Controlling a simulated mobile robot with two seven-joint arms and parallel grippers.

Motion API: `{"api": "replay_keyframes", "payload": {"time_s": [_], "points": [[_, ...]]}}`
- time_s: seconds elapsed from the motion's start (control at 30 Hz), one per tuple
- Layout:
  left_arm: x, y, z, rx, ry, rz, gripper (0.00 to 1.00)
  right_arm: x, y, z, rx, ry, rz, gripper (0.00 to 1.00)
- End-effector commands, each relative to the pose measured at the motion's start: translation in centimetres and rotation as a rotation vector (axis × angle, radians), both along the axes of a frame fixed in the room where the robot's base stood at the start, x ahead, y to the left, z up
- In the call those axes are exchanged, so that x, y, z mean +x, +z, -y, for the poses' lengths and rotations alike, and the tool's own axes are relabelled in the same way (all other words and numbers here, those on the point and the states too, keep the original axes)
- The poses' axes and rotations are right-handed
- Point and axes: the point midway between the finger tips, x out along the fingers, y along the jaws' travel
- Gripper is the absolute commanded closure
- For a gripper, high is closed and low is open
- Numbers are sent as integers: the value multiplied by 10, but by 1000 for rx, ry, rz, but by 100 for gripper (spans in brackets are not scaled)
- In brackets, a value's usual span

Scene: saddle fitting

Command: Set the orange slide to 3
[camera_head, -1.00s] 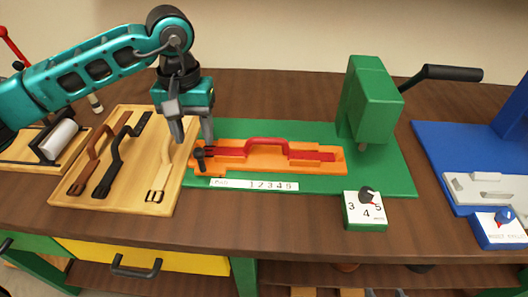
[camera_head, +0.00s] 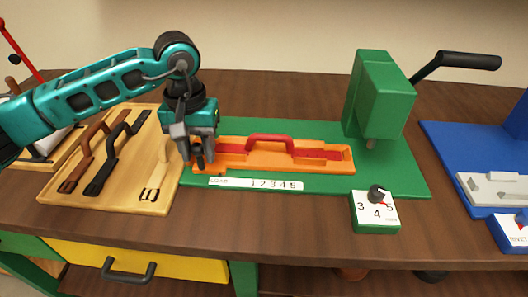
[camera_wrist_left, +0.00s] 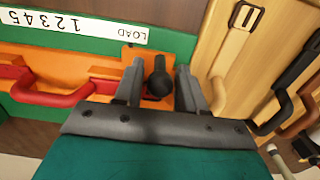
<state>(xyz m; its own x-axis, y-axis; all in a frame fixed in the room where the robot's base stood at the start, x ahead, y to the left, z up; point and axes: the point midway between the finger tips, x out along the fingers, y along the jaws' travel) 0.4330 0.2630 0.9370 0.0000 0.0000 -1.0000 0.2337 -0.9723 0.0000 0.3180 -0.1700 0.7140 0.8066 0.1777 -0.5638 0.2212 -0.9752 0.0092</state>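The orange slide (camera_head: 226,155) lies on the green base plate (camera_head: 405,180), carrying a red strap with a raised loop (camera_head: 270,138). A black knob (camera_wrist_left: 158,80) stands on the slide's left end, which is by the word LOAD on the white scale strip (camera_head: 256,184) marked 1 to 5. My left gripper (camera_head: 197,158) is low over that end. In the left wrist view its fingers (camera_wrist_left: 160,88) stand open on both sides of the knob, with a small gap visible on each side. My right gripper is in neither view.
A green press head (camera_head: 380,95) with a black lever (camera_head: 455,62) stands over the plate's right part. A dial box (camera_head: 375,212) sits in front. A wooden board (camera_head: 125,190) with straps is left, a blue fixture (camera_head: 450,150) right.

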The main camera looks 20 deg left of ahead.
Motion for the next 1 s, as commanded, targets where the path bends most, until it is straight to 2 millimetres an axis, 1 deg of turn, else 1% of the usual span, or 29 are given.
{"api": "replay_keyframes", "payload": {"time_s": [0.03, 0.2, 0.3, 0.43, 0.63, 1.0], "points": [[0, 0, 0, 0, 0, 0, 65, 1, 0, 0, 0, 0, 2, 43], [0, 0, 0, 0, 0, 0, 82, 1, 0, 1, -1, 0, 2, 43], [0, 0, 0, 0, 0, 0, 90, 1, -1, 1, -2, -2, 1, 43], [1, 0, 3, -1, -1, 0, 90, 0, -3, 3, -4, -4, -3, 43], [3, 0, 14, -3, -2, 1, 90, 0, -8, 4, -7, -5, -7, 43], [4, -1, 16, 0, -1, -1, 90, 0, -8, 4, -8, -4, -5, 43]]}}
